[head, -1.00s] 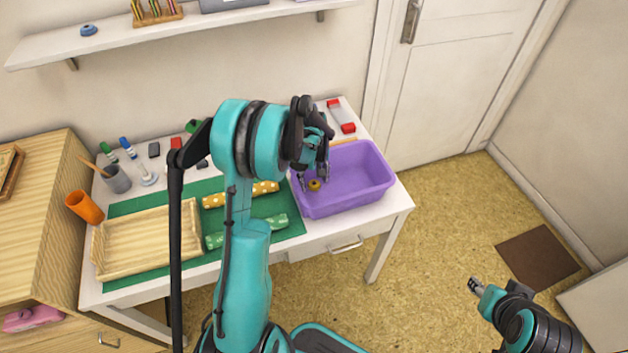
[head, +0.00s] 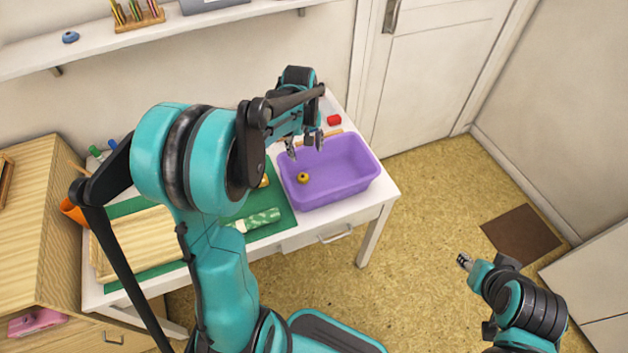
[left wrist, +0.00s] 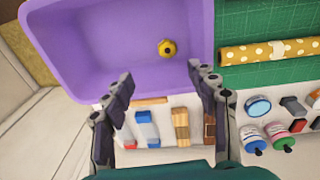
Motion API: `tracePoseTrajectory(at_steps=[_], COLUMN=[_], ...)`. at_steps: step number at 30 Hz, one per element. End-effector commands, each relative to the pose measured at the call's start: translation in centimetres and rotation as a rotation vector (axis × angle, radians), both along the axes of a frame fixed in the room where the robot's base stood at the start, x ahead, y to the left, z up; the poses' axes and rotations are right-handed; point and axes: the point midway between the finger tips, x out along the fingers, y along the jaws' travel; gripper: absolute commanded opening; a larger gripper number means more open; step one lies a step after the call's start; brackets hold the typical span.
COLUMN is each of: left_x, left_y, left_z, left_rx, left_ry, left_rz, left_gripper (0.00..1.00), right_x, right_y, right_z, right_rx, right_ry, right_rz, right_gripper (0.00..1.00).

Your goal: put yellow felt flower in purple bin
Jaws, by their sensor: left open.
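The yellow felt flower (head: 303,178) lies on the floor of the purple bin (head: 345,182), near its left side. In the left wrist view the flower (left wrist: 167,48) shows as a small yellow disc with a dark centre, inside the bin (left wrist: 100,55). My left gripper (head: 305,146) is open and empty, above the back edge of the bin and apart from the flower. Its two spread fingers (left wrist: 160,82) show in the left wrist view with nothing between them. My right gripper (head: 465,262) is away from the table over the floor, too small to read.
A yellow dotted roll (left wrist: 270,50) and several small blocks and ink bottles (left wrist: 279,135) lie near the bin. A shelf (head: 170,35) runs along the wall above.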

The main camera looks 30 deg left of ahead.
Motion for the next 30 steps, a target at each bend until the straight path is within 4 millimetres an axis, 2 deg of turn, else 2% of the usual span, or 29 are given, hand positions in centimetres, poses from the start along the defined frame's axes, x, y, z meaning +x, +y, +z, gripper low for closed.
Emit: tracePoseTrajectory(at_steps=[1,3,6,10,15,19,24,30], left_x=[-1.3,-2.9,-5.4,-8.9,-13.3,-15.6,-16.9,-17.0], left_y=[-1.4,-3.1,-5.4,-8.1,-10.9,-12.2,-12.9,-13.0], left_z=[1.6,3.5,5.7,7.4,8.0,7.7,7.2,7.2], left_rx=[0.013,0.038,0.076,0.132,0.210,0.261,0.298,0.304], left_ry=[-0.031,-0.084,-0.158,-0.253,-0.370,-0.437,-0.481,-0.489], left_rz=[-0.059,-0.150,-0.282,-0.448,-0.650,-0.762,-0.835,-0.847], left_gripper=[0.59,0.59,0.59,0.59,0.59,0.59,0.59,0.59], right_x=[0.0,0.0,0.0,0.0,0.0,0.0,0.0,0.0], right_y=[0.0,0.0,0.0,0.0,0.0,0.0,0.0,0.0], right_z=[0.0,0.0,0.0,0.0,0.0,0.0,0.0,0.0], right_rx=[0.000,0.000,0.000,0.000,0.000,0.000,0.000,0.000], right_ry=[0.000,0.000,0.000,0.000,0.000,0.000,0.000,0.000], right_rz=[0.000,0.000,0.000,0.000,0.000,0.000,0.000,0.000], right_gripper=[0.40,0.40,0.40,0.40,0.40,0.40,0.40,0.40])
